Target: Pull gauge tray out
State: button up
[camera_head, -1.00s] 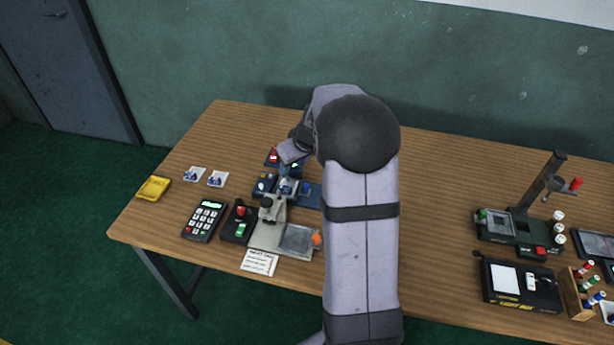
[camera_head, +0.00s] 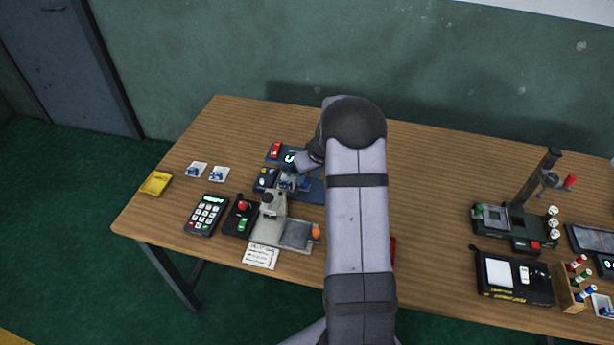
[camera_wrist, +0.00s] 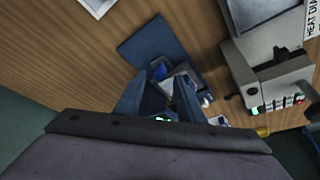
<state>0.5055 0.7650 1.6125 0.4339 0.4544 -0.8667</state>
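A dark blue gauge unit (camera_head: 284,152), with a red button and a lit display, stands in the left part of the table. Flat blue plates lie in front of it; the right one (camera_head: 312,190), which may be the gauge tray, also shows in the wrist view (camera_wrist: 148,38). A small grey part with a blue piece (camera_wrist: 160,72) sits by the plate's edge. My gripper (camera_head: 298,170) is over this unit. In the wrist view its two blue fingers (camera_wrist: 160,88) stand apart, with the grey part seen between and beyond their tips. Contact is unclear.
A grey microscope-like device (camera_head: 270,205) with a flat plate stands close in front. A black control box (camera_head: 240,216) and a keypad (camera_head: 207,214) are to its left. The table's middle behind my arm is clear; other equipment stands at the right.

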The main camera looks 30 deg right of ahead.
jog(key=shift+x, duration=1.2)
grip_shut()
jog(key=shift+s+d+f+b, duration=0.1)
jog(key=shift+s+d+b, duration=0.15)
jog(key=shift+d+b, duration=0.15)
jog(key=s+d+b, duration=0.4)
jog(key=s, duration=0.1)
jog(key=shift+d+b, duration=0.35)
jog(key=shift+d, duration=0.05)
grip_release()
jog(key=shift+s+d+r, duration=0.1)
jog(key=shift+r, duration=0.1)
